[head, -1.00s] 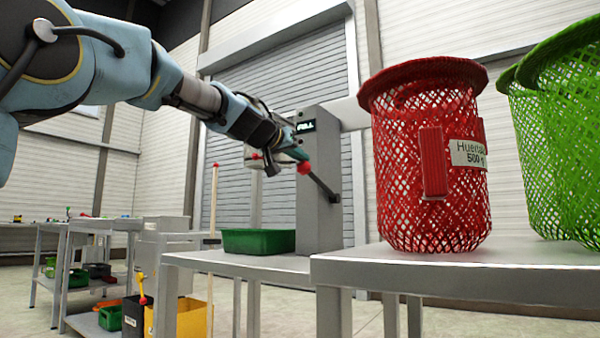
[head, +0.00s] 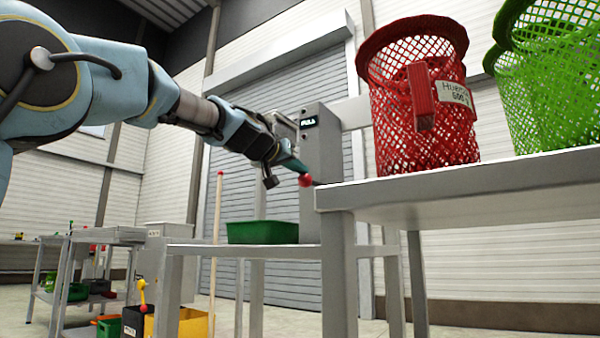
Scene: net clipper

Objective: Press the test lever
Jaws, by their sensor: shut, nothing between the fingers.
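The test lever has a red knob (head: 305,180) at its end, on the front of a grey machine post (head: 318,150). A short piece of its dark rod shows right of the knob. A small display (head: 309,122) on the post reads what looks like "FULL". My gripper (head: 298,167) is shut and empty, pointing down to the right. Its tips are at the top of the knob and appear to touch it, though a small gap cannot be ruled out.
The near grey table (head: 470,185) carries a red mesh basket (head: 415,100) and green mesh baskets (head: 550,90) at right. A green tray (head: 262,232) stands on the farther table beside the post. A wooden pole (head: 216,250) with a red tip stands left of it.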

